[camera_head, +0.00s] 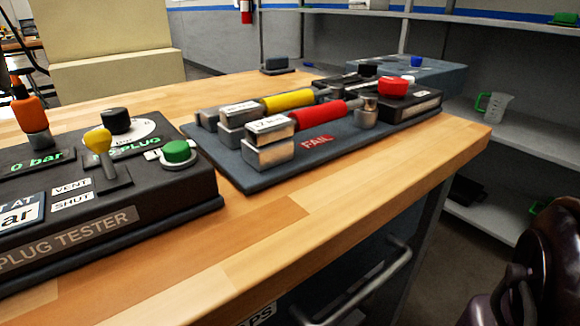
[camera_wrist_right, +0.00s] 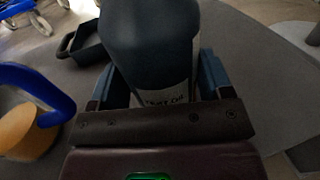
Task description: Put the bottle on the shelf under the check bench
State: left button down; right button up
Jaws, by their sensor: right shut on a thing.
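The bottle (camera_wrist_right: 150,40) is dark, with a white label partly reading "OIL", and fills the middle of the right wrist view. My right gripper (camera_wrist_right: 160,88) is shut on it, with a blue finger on each side. The bottle is not seen in the head view, where only dark links of my right arm show at the lower right. The wooden-topped check bench (camera_head: 330,215) spans the head view. Its front side below the top is dark, with a grey handle (camera_head: 375,285); the shelf under it cannot be made out. My left gripper is out of view.
On the bench are a plug tester (camera_head: 110,230) and a blue board (camera_head: 245,180) with red and yellow handled gauges. Grey shelving (camera_head: 540,135) with a measuring jug (camera_head: 493,107) stands at the right. A dark tray (camera_wrist_right: 85,40) and a blue-handled yellow object (camera_wrist_right: 25,130) lie near the bottle.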

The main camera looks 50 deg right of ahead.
jog(key=shift+f, duration=0.3)
jog(key=o, duration=1.3)
